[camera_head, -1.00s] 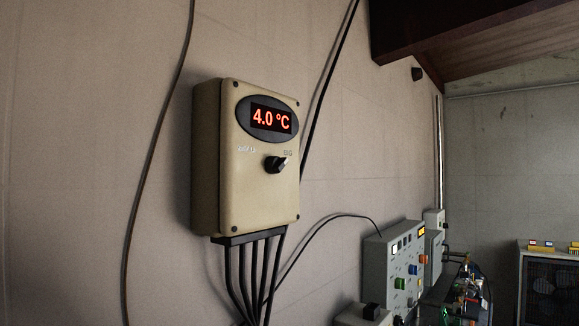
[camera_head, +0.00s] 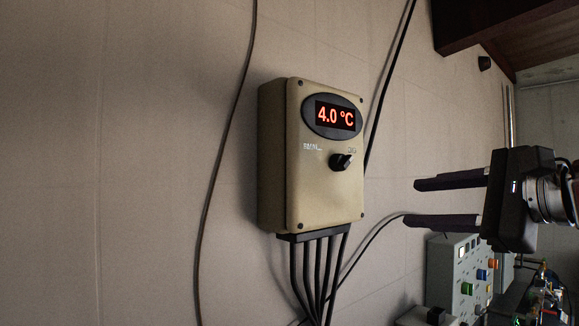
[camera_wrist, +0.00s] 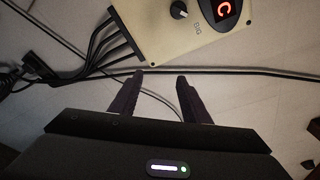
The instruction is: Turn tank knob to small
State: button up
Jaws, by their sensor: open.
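The tank knob (camera_head: 341,161) is a small black rotary knob on the front of a beige control box (camera_head: 310,205) on the wall. Its light pointer face is turned toward the upper right, near a small label too fine to read. A red display (camera_head: 335,116) above it reads 4.0 °C. My gripper (camera_head: 411,203) is to the right of the box in the head view, fingers pointing left, apart and empty. In the wrist view my gripper (camera_wrist: 160,78) also shows open, with the knob (camera_wrist: 179,10) beyond the fingertips near the top edge.
Several black cables (camera_head: 318,270) leave the box's underside. Loose cables run along the wall on both sides of it. A grey panel with coloured buttons (camera_head: 467,270) is at the lower right, below my gripper.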

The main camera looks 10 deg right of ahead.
aim_at(350, 163)
jog(key=s+a+r+m+y, duration=0.1)
jog(key=s+a+r+y, duration=0.1)
jog(key=s+r, duration=0.4)
jog(key=shift+s+a+y, duration=0.2)
jog(key=shift+a+y, duration=0.2)
jog(key=shift+y, duration=0.3)
jog(key=shift+w+r, duration=0.1)
jog(key=shift+w, duration=0.05)
jog(key=shift+x, duration=6.8)
jog(key=c, duration=1)
